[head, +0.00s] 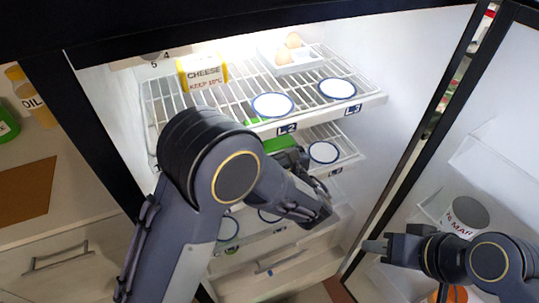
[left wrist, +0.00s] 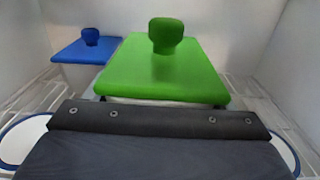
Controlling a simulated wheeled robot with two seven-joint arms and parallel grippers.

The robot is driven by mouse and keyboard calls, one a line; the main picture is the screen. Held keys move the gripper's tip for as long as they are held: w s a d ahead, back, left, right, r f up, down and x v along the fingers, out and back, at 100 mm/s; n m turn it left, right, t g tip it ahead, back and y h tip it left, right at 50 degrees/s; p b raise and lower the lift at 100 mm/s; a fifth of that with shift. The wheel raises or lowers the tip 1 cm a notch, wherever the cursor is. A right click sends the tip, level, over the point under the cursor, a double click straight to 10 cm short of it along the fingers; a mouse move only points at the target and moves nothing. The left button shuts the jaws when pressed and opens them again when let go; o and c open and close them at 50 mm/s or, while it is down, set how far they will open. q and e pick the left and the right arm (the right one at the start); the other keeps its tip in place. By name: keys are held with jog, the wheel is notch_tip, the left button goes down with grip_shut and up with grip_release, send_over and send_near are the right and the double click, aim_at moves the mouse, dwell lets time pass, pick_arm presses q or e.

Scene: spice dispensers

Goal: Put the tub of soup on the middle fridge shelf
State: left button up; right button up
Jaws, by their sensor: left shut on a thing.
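A tub with a green lid and knob (left wrist: 165,68) is in the left wrist view, just beyond my gripper. In the head view its green lid (head: 280,146) shows partly between the top shelf and my arm. My left gripper (head: 292,160) is inside the fridge at the middle shelf (head: 347,153), shut on this tub. Its fingertips and the tub's base are hidden, so I cannot tell whether the tub touches the shelf. A blue-lidded tub (left wrist: 88,48) stands farther back on the left. My right gripper (head: 376,246) is by the fridge door; its jaw opening is unclear.
The top shelf holds a cheese pack (head: 203,72), eggs (head: 293,42) and round blue-rimmed discs (head: 273,105). Another disc (head: 323,152) lies bare at the middle shelf's right. A dated container (head: 466,214) stands in the open door. An oil bottle (head: 36,98) is on the left counter.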

pick_arm(q)
notch_tip(320, 180, down, 4)
jog(key=shift+f+b, duration=0.15)
jog(key=shift+b, duration=1.1)
jog(key=shift+w, duration=0.25)
jog(key=shift+s, duration=0.15)
jog(key=shift+f, duration=0.2)
jog(key=o, duration=2)
jog(key=shift+r, duration=0.2)
jog(key=v, duration=1.2)
jog(key=shift+a, duration=0.1)
